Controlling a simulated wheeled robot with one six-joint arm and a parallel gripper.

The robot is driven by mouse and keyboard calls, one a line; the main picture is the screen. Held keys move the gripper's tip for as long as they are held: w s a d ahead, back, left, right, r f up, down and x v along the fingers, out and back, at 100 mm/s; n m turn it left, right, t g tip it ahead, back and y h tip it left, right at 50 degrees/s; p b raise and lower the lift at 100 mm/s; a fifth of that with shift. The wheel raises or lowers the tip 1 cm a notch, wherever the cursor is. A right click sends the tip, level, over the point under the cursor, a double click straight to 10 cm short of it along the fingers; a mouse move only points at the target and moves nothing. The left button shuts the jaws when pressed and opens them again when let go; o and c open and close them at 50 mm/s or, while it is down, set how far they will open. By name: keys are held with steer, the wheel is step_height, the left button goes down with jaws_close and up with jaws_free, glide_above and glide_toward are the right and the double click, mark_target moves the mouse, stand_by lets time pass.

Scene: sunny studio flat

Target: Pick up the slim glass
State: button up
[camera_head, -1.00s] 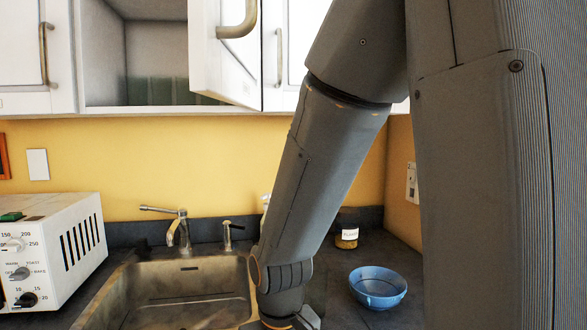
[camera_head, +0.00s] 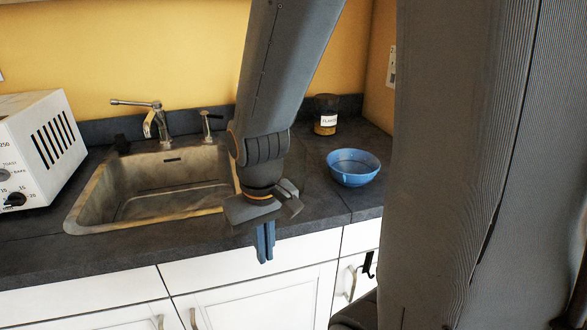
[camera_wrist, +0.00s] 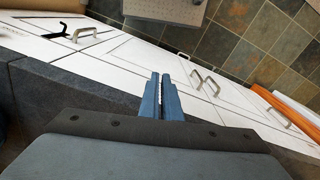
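No slim glass shows in either current view. My gripper (camera_head: 264,242) points down in front of the counter's front edge, just right of the sink. In the wrist view its two blue fingers (camera_wrist: 162,98) lie side by side with only a thin slit between them. They look shut and hold nothing. My arm hides part of the counter and wall behind it.
A blue bowl (camera_head: 353,167) and a labelled jar (camera_head: 325,115) stand on the dark counter (camera_head: 318,203) right of the sink (camera_head: 165,187). A white toaster oven (camera_head: 40,145) stands left. White cabinet fronts (camera_head: 255,280) and tiled floor (camera_wrist: 245,50) lie below.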

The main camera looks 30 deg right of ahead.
mark_target(297, 143)
steer(key=o, duration=1.4)
steer(key=shift+m+t, duration=0.4)
steer(key=shift+t, duration=0.4)
steer(key=w+d+r+p, duration=0.1)
steer(key=r, duration=0.1)
steer(key=w+d+r+p, duration=0.1)
steer(key=w+d+r, duration=0.1)
steer(key=w+d+r+p, duration=0.1)
steer(key=r+p, duration=0.1)
steer(key=r, duration=0.1)
steer(key=shift+w+d, duration=0.25)
steer(key=shift+w, duration=0.15)
steer(key=shift+o, duration=1.1)
steer(key=w+d+r+m+t+p, duration=0.1)
steer(key=w+d+r+p, duration=0.3)
steer(key=d+r, duration=0.4)
steer(key=shift+w+r+t+h, duration=0.3)
steer(key=shift+w+r+t, duration=0.1)
steer(key=shift+w+r, duration=0.15)
steer(key=shift+m+t, duration=0.3)
steer(key=w+d+b, duration=0.1)
steer(key=w+d+f+b, duration=0.1)
steer(key=b, duration=0.1)
steer(key=w+d+f+b, duration=0.1)
steer(key=shift+w+d, duration=0.35)
steer(key=shift+w, duration=0.05)
steer(key=shift+p+x, duration=0.65)
steer(key=shift+x, duration=3.15)
